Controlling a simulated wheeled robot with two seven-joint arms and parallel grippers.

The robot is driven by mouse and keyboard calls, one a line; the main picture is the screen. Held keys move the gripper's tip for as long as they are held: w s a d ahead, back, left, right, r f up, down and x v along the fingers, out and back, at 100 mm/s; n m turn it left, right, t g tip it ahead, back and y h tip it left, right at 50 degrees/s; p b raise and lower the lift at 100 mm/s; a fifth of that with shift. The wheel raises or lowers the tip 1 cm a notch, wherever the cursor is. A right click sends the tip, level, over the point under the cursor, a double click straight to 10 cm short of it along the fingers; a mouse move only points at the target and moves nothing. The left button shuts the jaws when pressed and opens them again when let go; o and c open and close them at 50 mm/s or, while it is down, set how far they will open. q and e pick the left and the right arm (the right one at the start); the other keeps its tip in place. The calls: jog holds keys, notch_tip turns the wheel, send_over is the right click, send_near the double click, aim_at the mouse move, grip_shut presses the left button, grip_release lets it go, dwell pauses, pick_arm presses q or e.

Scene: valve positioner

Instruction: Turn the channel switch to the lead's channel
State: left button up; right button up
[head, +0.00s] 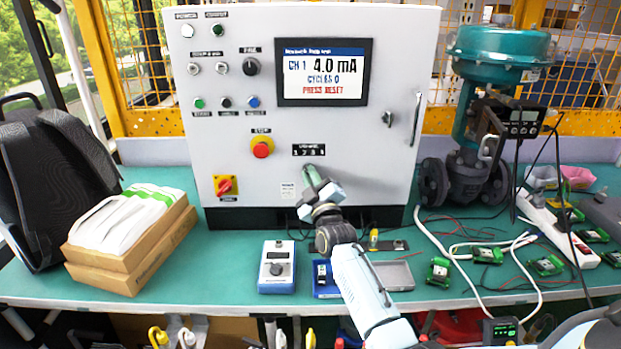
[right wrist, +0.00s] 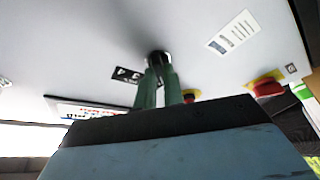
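The channel switch is a small black knob on the front of the white cabinet (head: 370,160), under a label with channel numbers (head: 308,150). In the head view my right gripper hides it. In the right wrist view the channel switch (right wrist: 158,57) shows at the tips of my green fingers. My right gripper (head: 311,172) points at the panel, its fingers close together with the knob between their tips in the right wrist view (right wrist: 159,74). The display (head: 323,72) reads CH 1, 4.0 mA, cycles 0, press reset. I cannot tell which lead is meant. My left gripper is not in view.
A red stop button (head: 262,148) and a red-yellow rotary switch (head: 226,186) sit left of the channel switch. A blue-white meter (head: 277,267) stands on the green bench. A teal valve (head: 490,110), white cable and green modules are right; cardboard boxes (head: 130,265) are left.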

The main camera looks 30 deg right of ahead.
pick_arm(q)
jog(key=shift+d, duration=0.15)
pick_arm(e)
grip_shut()
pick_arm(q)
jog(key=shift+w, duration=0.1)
pick_arm(e)
jog(key=shift+f+m+h+b, duration=0.15)
jog(key=shift+m+h+b, duration=0.35)
jog(key=shift+m, duration=0.7)
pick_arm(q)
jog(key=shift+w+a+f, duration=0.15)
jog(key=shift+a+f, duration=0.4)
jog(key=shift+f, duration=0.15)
pick_arm(e)
jog(key=m+g+h, duration=0.2)
jog(key=m+h, duration=0.1)
jog(key=m, duration=0.4)
jog(key=m+g+h, duration=0.2)
jog(key=m+h, duration=0.1)
jog(key=m, duration=0.5)
jog(key=m+g+h, duration=0.2)
jog(key=m+h, duration=0.1)
jog(key=m, duration=0.4)
jog(key=shift+w+a+m, duration=0.2)
jog(key=shift+a+m, duration=0.15)
jog(key=shift+m, duration=0.05)
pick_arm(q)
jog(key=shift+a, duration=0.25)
